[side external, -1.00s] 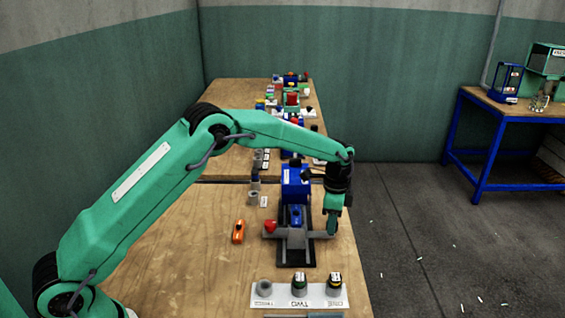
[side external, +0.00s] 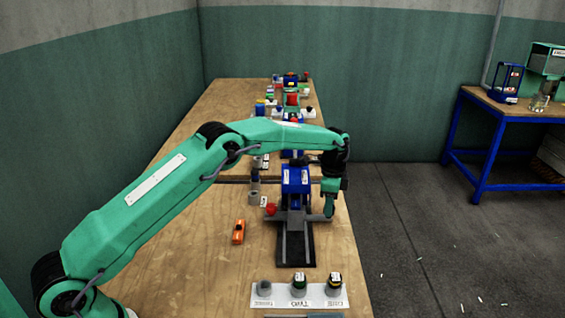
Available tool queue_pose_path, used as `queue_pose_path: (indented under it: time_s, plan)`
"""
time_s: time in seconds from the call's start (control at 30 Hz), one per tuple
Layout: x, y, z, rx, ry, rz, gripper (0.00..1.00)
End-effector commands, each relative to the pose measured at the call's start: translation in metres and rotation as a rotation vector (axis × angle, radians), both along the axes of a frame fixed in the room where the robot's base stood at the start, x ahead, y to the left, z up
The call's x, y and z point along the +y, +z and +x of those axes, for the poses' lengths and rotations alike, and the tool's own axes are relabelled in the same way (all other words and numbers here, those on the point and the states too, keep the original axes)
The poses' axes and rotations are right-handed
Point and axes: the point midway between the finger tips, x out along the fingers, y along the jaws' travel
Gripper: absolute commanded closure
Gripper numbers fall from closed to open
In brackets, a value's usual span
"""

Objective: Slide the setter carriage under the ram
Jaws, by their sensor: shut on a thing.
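The setter carriage (side external: 293,217) is a grey cross-shaped slide with a red knob (side external: 271,209) on its left arm. It sits on a dark track (side external: 295,250), at the track's far end, close against the blue press (side external: 295,178). The middle of the carriage is at the foot of the press. The ram itself is too small and shadowed to make out. My gripper (side external: 329,214) points down at the carriage's right arm and is shut on it. The fingertips partly cover that end.
An orange part (side external: 238,231) lies left of the track. A white labelled strip (side external: 270,299) with three round stations, two holding dark pieces, is at the front. More presses and small items crowd the bench (side external: 200,235) behind. Bare wood lies to the left.

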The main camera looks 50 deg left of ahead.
Motion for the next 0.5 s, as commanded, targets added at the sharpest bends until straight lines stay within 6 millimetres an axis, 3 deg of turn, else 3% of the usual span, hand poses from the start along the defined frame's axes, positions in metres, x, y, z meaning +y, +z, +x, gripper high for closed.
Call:
queue_pose_path:
  time_s: [0.5]
  plan:
    - [0.0095,0.0024,0.0108,-0.015,0.001,0.0,1.0]
